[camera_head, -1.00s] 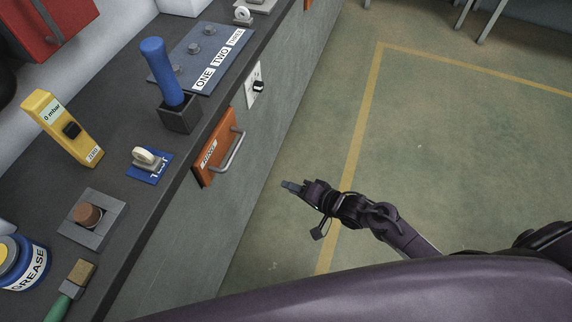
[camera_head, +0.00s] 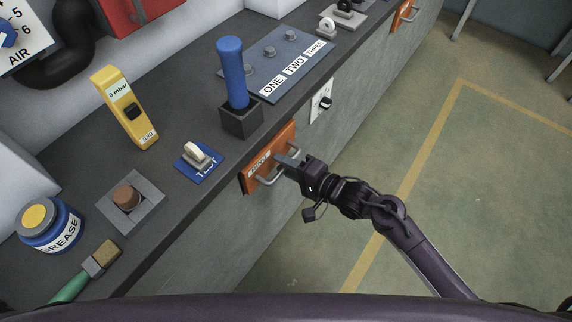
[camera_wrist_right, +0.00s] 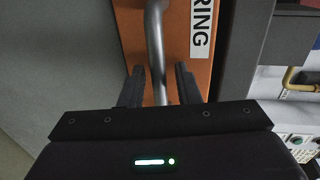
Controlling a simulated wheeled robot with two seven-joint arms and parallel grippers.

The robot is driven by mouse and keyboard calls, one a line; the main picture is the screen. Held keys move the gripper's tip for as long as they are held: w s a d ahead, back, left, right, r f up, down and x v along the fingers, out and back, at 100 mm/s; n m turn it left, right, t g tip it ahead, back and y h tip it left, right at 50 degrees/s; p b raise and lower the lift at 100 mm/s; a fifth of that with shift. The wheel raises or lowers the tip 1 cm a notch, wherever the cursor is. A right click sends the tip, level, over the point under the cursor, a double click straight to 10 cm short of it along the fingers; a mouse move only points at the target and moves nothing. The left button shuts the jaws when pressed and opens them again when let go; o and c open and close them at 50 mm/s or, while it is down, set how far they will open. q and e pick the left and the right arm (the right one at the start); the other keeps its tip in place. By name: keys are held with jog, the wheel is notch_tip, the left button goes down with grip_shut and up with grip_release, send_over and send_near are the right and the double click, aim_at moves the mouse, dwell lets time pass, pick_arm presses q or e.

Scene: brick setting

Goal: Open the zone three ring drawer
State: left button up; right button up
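The orange drawer front (camera_head: 276,146) with a grey bar handle (camera_head: 267,183) sits in the side of the grey bench and looks shut. Its white label is too small to read in the head view. In the right wrist view the drawer's orange face (camera_wrist_right: 183,40) carries a label reading "RING" (camera_wrist_right: 201,25). My right gripper (camera_head: 286,162) is at the handle, its arm reaching in from the lower right. In the wrist view its two fingers (camera_wrist_right: 160,85) stand apart, one on each side of the handle bar (camera_wrist_right: 156,45), with gaps showing. My left gripper is out of view.
The bench top holds a blue-handled tool in a block (camera_head: 233,75), a yellow gauge (camera_head: 124,108), a tag (camera_head: 199,161), a grease tin (camera_head: 51,226) and a brush (camera_head: 99,258). Another orange drawer (camera_head: 404,15) is farther along. The floor (camera_head: 470,200) is clear.

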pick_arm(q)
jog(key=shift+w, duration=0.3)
pick_arm(e)
grip_shut()
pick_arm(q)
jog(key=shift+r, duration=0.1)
